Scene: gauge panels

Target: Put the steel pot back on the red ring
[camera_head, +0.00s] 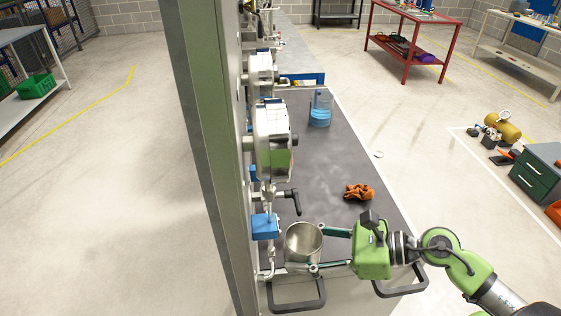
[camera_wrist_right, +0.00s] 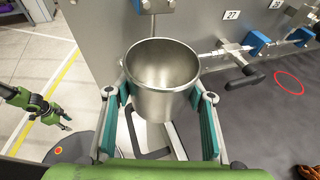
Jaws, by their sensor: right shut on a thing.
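The steel pot (camera_head: 303,243) is an open, empty metal cup beside the panel, at the near end of the dark bench top. My right gripper (camera_head: 318,250) is shut on it, with one finger on either side. In the right wrist view the pot (camera_wrist_right: 160,75) stands roughly upright between the fingers, mouth visible. The red ring (camera_wrist_right: 289,83) is a thin outline on the dark bench top, apart from the pot and to its right. I cannot make the ring out in the head view. My left gripper (camera_wrist_right: 62,121) shows small at the left of the wrist view, its jaws unclear.
The panel (camera_head: 205,130) with gauges and valves runs along the bench's left side. A black lever (camera_head: 288,198) juts over the bench. The middle is clear.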

